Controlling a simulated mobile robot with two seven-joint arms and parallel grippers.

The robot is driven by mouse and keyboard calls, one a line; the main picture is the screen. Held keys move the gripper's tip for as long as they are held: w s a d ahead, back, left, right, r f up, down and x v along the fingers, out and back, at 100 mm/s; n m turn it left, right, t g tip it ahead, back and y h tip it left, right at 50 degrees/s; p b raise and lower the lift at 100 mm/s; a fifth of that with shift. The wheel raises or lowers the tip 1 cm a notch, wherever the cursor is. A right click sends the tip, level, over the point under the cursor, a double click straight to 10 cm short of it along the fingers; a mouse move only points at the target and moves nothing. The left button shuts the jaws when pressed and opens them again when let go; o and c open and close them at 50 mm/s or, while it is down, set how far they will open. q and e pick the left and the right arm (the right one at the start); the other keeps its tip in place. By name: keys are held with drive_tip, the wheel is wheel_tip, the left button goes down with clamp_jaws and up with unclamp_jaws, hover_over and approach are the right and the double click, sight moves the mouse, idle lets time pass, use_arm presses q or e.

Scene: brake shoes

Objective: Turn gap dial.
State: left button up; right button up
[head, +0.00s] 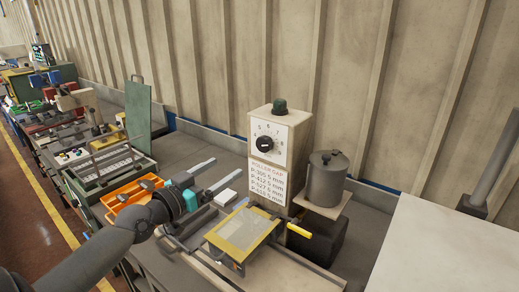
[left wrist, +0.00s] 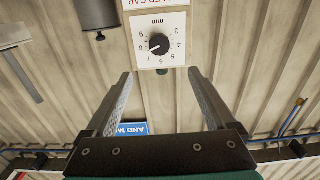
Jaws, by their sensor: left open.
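The black gap dial (head: 264,143) sits on a white numbered face on the front of a beige box (head: 297,140). In the left wrist view the dial (left wrist: 158,44) appears upside down, with its white mark pointing toward about 8. A "ROLLER GAP" label (head: 267,178) with several lines in mm is below it; the digits are hard to read. My left gripper (head: 228,167) is open and empty, left of the box and apart from the dial. In the left wrist view the dial lies beyond the gap between its fingertips (left wrist: 159,73). My right gripper is out of view.
A dark green knob (head: 280,106) tops the box. A grey lidded pot (head: 326,178) stands right of it. A yellow-framed plate (head: 243,234) and a yellow handle (head: 299,231) are in front. An orange tray (head: 132,194) lies left, near my arm. A ribbed wall is behind.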

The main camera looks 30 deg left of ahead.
sight(262, 145)
use_arm(q)
drive_tip(key=w, duration=0.4)
drive_tip(key=w+p, duration=0.1)
drive_tip(key=w, duration=0.4)
drive_tip(key=w+d, duration=0.1)
drive_tip(key=w, duration=0.3)
drive_tip(key=shift+w+d+f+p, duration=0.1)
drive_tip(key=shift+w+p, duration=0.2)
drive_tip(key=shift+w, duration=0.75)
drive_tip(key=shift+c, duration=0.2)
drive_tip(key=c, duration=1.3)
